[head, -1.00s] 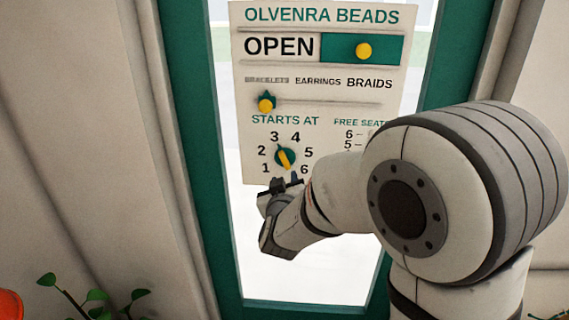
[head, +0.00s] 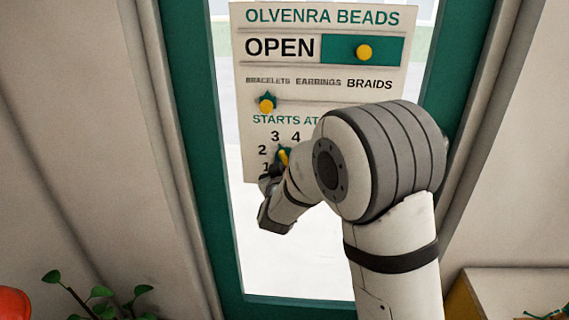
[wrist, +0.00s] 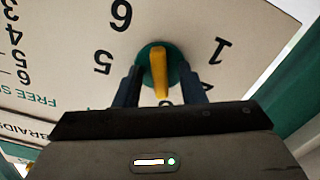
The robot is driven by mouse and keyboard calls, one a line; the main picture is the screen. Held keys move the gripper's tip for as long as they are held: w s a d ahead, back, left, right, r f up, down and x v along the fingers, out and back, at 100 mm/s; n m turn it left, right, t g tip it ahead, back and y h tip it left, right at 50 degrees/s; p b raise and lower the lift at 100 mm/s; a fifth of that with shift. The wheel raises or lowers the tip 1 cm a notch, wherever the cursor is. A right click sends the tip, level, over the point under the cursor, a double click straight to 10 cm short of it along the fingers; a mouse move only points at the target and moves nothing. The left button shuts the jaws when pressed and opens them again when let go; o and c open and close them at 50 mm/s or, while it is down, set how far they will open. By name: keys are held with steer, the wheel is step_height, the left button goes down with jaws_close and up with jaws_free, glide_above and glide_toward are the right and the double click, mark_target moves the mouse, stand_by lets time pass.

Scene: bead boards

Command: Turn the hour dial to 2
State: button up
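The hour dial is a small teal disc with a yellow bar handle (wrist: 159,72). It is on the sign under STARTS AT, ringed by the numbers 1 to 6, and is partly hidden in the head view (head: 284,156). The bar runs nearly upright, leaning slightly; I cannot tell which number it marks. My gripper (wrist: 161,92) is at the dial, upside down to the numbers in the wrist view. Its dark fingers are on either side of the yellow bar, with a gap on each side. The 2 (head: 262,150) is left of the dial; the 3 and 4 are above.
The white sign (head: 318,66) hangs on a glass door with a teal frame (head: 182,120). Above the dial are a yellow slider knob (head: 266,105) under BRACELETS and a yellow OPEN knob (head: 364,52). A plant (head: 98,300) is at lower left, and a wooden box (head: 510,290) at lower right.

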jaws_close()
steer(key=shift+n, duration=4.9)
jaws_free()
